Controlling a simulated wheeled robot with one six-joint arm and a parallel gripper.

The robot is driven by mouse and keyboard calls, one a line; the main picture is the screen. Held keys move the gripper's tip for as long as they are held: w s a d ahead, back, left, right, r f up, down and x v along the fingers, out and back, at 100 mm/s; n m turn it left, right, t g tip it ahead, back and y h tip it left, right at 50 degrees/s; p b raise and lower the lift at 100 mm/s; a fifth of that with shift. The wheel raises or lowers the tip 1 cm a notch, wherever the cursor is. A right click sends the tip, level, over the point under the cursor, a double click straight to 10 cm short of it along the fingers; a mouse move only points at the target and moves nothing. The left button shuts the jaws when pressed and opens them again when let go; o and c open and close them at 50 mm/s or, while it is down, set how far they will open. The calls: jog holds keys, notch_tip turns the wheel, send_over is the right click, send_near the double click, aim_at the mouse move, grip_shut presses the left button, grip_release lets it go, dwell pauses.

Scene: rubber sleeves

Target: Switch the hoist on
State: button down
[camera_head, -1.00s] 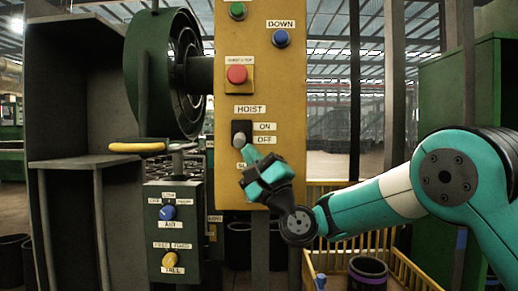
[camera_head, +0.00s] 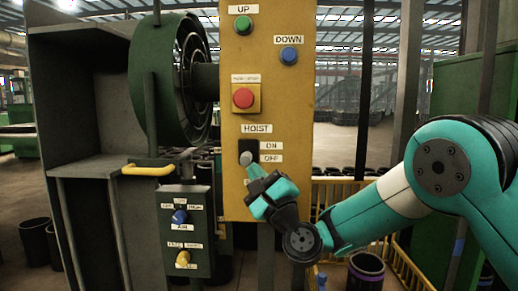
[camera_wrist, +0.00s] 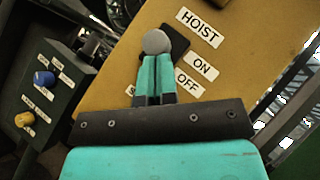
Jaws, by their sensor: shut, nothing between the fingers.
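The hoist switch is a black plate (camera_head: 250,147) with a grey round-ended lever (camera_head: 246,158) on the yellow panel (camera_head: 270,100), under the label HOIST. The lever's end is level with the OFF label (camera_head: 271,158), below the ON label (camera_head: 271,146). My gripper (camera_head: 253,170) is shut and empty, with its fingertips just below the lever's end. In the wrist view my shut fingers (camera_wrist: 156,73) point at the lever's grey knob (camera_wrist: 156,42) and appear to meet its lower side; firm contact cannot be told. The fingers and gripper hide part of the panel's lower labels.
The panel also bears a green UP button (camera_head: 243,25), a blue DOWN button (camera_head: 289,55) and a red stop button (camera_head: 243,98). A green box (camera_head: 186,225) with blue and yellow knobs hangs to the left. A yellow-railed crate (camera_head: 405,268) stands below right.

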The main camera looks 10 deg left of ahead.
jog(key=m+h+p, duration=0.1)
jog(key=p, duration=0.4)
jog(key=r+m+h+p, duration=0.1)
jog(key=p, duration=0.4)
jog(key=r+m+g+h+p, duration=0.1)
jog(key=p, duration=0.4)
jog(key=shift+s+r, duration=0.1)
jog(key=shift+s, duration=0.15)
jog(key=w+d+f+b+v, duration=0.1)
jog(key=b+v, duration=1.2)
jog(key=b, duration=0.6)
jog(key=shift+w+d, duration=0.15)
jog(key=shift+w, duration=0.1)
